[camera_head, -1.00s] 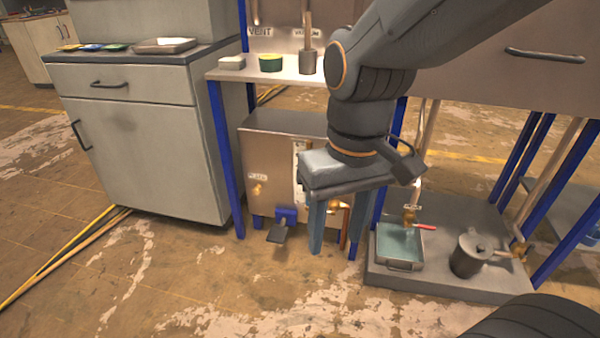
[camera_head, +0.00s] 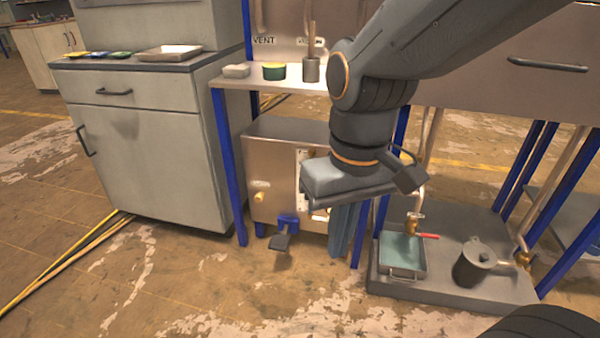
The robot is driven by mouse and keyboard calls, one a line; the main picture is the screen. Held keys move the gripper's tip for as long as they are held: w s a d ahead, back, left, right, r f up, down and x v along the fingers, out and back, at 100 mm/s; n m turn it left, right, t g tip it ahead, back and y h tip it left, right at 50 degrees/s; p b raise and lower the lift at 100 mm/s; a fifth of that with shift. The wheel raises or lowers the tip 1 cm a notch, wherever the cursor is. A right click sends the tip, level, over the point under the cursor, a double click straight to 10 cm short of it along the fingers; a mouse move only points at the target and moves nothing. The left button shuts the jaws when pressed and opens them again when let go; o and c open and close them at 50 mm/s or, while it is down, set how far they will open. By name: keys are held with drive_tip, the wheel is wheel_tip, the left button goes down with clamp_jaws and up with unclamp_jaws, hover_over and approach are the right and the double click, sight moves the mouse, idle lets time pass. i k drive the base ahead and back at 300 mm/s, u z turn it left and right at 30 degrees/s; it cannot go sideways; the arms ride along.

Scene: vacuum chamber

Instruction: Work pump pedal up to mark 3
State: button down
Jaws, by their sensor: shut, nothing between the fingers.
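The pump pedal (camera_head: 281,243) is a dark plate on a blue bracket at the foot of a metal pump box (camera_head: 272,170), low over the floor. A pale gauge strip (camera_head: 301,180) on the box front is partly hidden by my arm, and its marks are too small to read.
A blue table leg (camera_head: 229,170) stands left of the pump. To the right, a low grey platform (camera_head: 450,287) bears a tray (camera_head: 402,272) with a red-handled tap (camera_head: 428,236) over it, and a metal pot (camera_head: 472,265). The floor in front of the pedal is clear.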

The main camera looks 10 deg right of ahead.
sight(279, 241)
drive_tip(key=k, duration=1.35)
drive_tip(key=u, duration=0.75)
drive_tip(key=i, duration=1.75)
drive_tip(key=z, duration=0.8)
